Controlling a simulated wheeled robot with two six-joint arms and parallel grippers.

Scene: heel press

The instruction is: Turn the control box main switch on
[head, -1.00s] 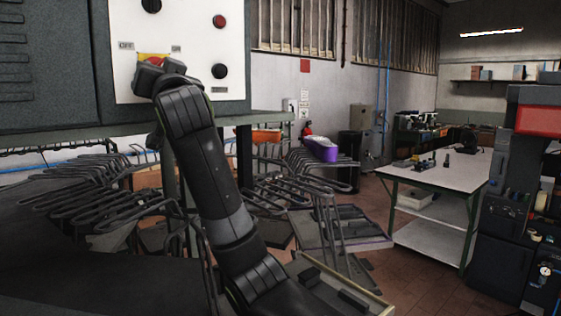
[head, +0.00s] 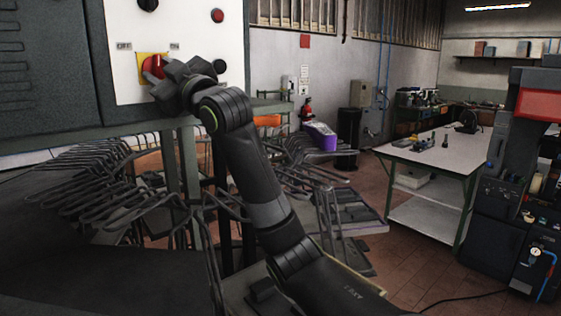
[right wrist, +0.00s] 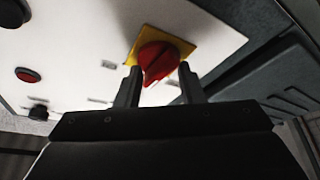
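The main switch is a red rotary knob (head: 153,66) on a yellow plate (head: 142,62), set in the white panel of the control box (head: 190,30). An OFF label is at its upper left and an ON label at its upper right. My right gripper (head: 168,82) is at the knob's lower right and hides part of it. In the right wrist view the red knob (right wrist: 157,62) lies between the tips of my open right gripper (right wrist: 159,85), with its handle tilted. Gaps show beside the knob; contact is not clear. My left gripper is not in view.
A red button (head: 217,15) and black knobs (head: 148,4) are on the same panel. Metal racks with bent rods (head: 95,190) stand below. A worktable (head: 440,158) and a dark machine (head: 510,200) are at the right, with open floor between.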

